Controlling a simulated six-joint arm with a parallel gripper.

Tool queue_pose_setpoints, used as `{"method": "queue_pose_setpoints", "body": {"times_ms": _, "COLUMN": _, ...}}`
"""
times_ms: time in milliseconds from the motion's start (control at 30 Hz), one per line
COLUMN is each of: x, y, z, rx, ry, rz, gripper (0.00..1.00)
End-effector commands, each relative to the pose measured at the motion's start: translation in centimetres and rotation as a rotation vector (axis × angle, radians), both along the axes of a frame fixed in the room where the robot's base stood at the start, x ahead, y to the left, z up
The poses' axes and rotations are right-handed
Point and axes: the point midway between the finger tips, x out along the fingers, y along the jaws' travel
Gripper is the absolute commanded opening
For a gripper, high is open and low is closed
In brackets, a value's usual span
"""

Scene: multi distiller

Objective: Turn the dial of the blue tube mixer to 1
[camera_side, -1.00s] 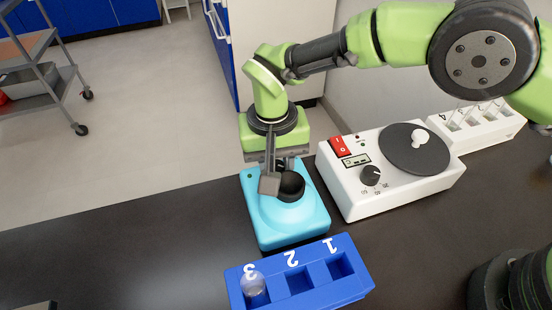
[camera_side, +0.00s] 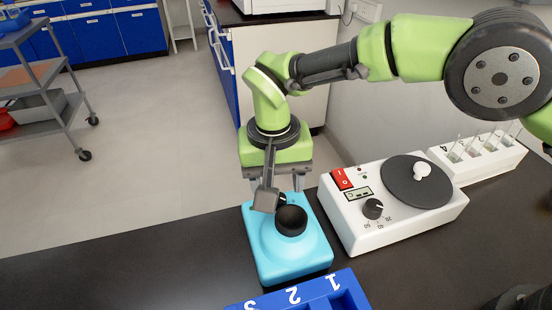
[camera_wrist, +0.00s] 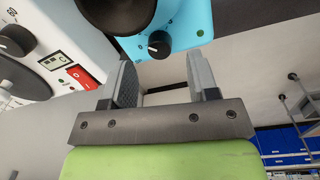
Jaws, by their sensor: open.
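The blue tube mixer (camera_side: 285,250) is a light-blue box with a black round cup on top. It stands on the dark bench in the side view, and part of its body shows at the top of the wrist view (camera_wrist: 185,20). My gripper (camera_wrist: 160,65) is open and empty. Its two fingers point at the mixer, one on either side of the dial in the wrist view, apparently without touching it.
A white machine (camera_side: 390,210) with a grey disc, red switch and knob stands close on the right. A blue numbered rack (camera_side: 320,295) is in front of the mixer, partly cut off. A white rack (camera_side: 480,155) stands behind right. The bench at left is clear.

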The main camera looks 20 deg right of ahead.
Motion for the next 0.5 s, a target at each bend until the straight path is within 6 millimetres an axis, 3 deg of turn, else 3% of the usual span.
{"method": "queue_pose_setpoints", "body": {"times_ms": 200, "x": 0.1, "y": 0.3, "z": 4.3, "rx": 0.004, "ry": -0.003, "rz": 0.0, "gripper": 0.54}}
{"method": "queue_pose_setpoints", "body": {"times_ms": 500, "x": 0.0, "y": 0.3, "z": 6.4, "rx": 0.0, "ry": 0.0, "rz": 0.001, "gripper": 0.54}}
